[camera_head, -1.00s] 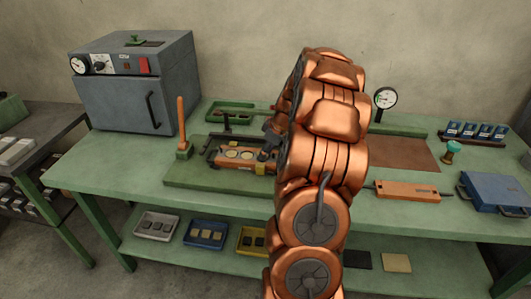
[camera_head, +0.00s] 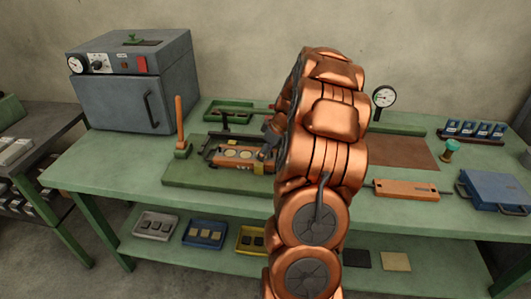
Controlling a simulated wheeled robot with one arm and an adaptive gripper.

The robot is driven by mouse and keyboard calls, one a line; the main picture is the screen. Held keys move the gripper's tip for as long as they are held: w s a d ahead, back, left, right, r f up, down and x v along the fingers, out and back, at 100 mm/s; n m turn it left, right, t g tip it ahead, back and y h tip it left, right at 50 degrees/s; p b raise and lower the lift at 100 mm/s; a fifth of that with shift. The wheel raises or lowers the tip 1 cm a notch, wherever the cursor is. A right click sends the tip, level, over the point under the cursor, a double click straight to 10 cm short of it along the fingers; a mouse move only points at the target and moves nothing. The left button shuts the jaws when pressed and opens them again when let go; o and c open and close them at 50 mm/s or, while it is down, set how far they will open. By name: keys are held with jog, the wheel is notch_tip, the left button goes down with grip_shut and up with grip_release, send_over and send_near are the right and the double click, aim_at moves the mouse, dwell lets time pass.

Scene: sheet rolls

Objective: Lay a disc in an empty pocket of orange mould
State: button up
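The orange mould (camera_head: 229,164) lies in a dark frame on a green board in the middle of the bench. Pale discs (camera_head: 231,153) sit in pockets at its left and middle. Its right end is hidden behind my gripper and arm. My gripper (camera_head: 264,155) is low over the right end of the mould, mostly covered by my copper-coloured arm. Its fingers are too small and hidden to tell whether they are open, or whether they hold a disc.
A grey oven (camera_head: 120,105) stands at the back left, with an upright orange handle (camera_head: 180,122) right of it. A green tray (camera_head: 228,110) lies behind the mould. A dial gauge (camera_head: 384,97), an orange tool (camera_head: 405,190) and a blue case (camera_head: 493,190) are on the right.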

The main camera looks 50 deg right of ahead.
jog(key=shift+r, duration=0.1)
jog(key=v, duration=1.2)
jog(key=shift+c, duration=0.2)
